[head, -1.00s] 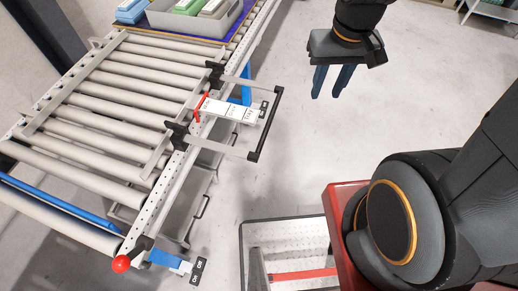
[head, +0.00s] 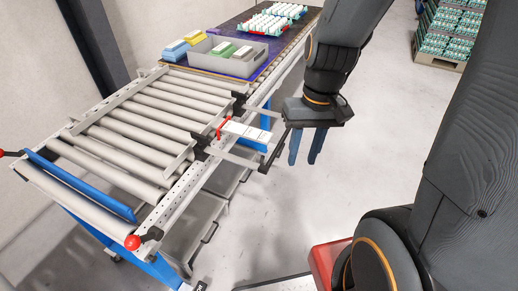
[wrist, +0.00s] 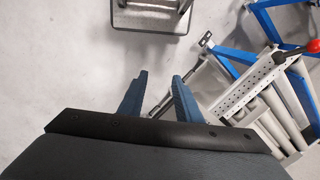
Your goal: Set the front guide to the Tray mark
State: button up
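The front guide (head: 180,161) is a grey rail along the near side of the roller conveyor. Its rods reach out to a black handle bar (head: 274,151). A red pointer (head: 219,127) stands at the left end of a white scale plate (head: 246,131); the marks' wording is too small to read. My gripper (head: 302,161) hangs just right of the handle, fingers down and apart, with nothing held. I cannot tell whether it touches the handle. The wrist view shows both blue fingers (wrist: 160,98) spread, with conveyor parts beyond the right finger.
A grey bin (head: 212,60) with coloured cartons stands at the conveyor's far end, with egg trays (head: 268,22) behind it. A red knob (head: 132,242) is at the near corner. A stacked pallet (head: 450,35) stands far right.

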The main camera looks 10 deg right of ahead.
jog(key=w+a+f+m+g+y+b, duration=0.1)
jog(key=w+f+m+g+y+b, duration=0.1)
jog(key=w+f+y+b, duration=0.55)
jog(key=w+d+f+m+t+y+b, duration=0.1)
jog(key=w+d+f+t+y+b, duration=0.15)
jog(key=w+y, duration=0.2)
jog(key=w+d+f+t+y+b, duration=0.2)
jog(key=w+t+y, duration=0.1)
jog(key=w+t, duration=0.15)
jog(key=w+a+f+g, duration=0.1)
jog(key=w+a, duration=0.1)
jog(key=a, duration=0.5)
jog(key=shift+f+p, duration=0.4)
jog(key=shift+h, duration=0.3)
grip_shut()
